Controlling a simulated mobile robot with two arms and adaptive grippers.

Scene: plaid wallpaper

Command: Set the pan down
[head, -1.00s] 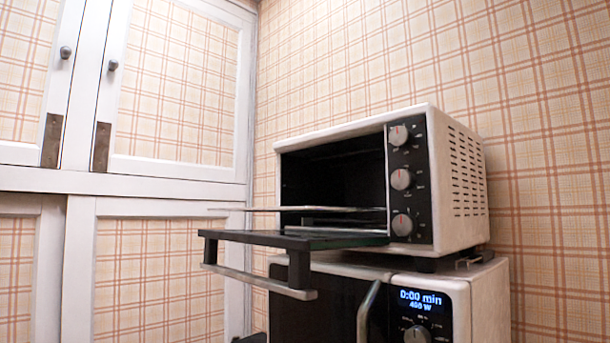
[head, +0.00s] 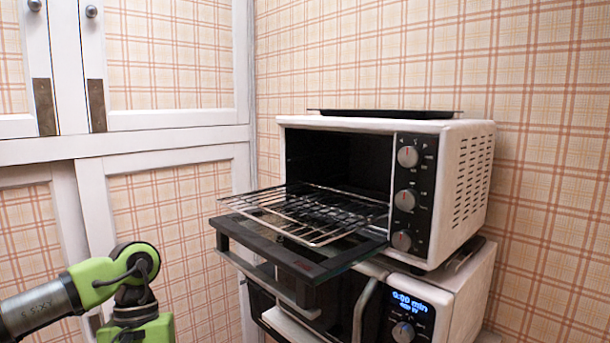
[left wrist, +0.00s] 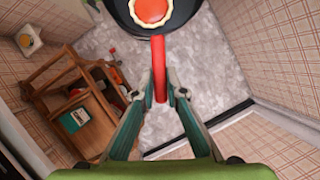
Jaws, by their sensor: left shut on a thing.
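The black pan (left wrist: 120,14) shows at the top of the left wrist view, cut off by the frame. A round red thing with a pale scalloped rim (left wrist: 152,11) lies in it. My left gripper (left wrist: 161,88) is shut on the pan's red handle (left wrist: 158,52), with the pan beyond the fingertips. In the head view only my left arm shows at the lower left; its gripper and the pan are out of frame. My right gripper is in neither view.
A white toaster oven (head: 462,190) has its door (head: 330,262) open and a wire rack (head: 300,215) pulled out. A black tray (head: 385,113) lies on top. A microwave (head: 455,295) stands below. A wooden cart (left wrist: 85,95) with items stands over grey floor (left wrist: 210,75).

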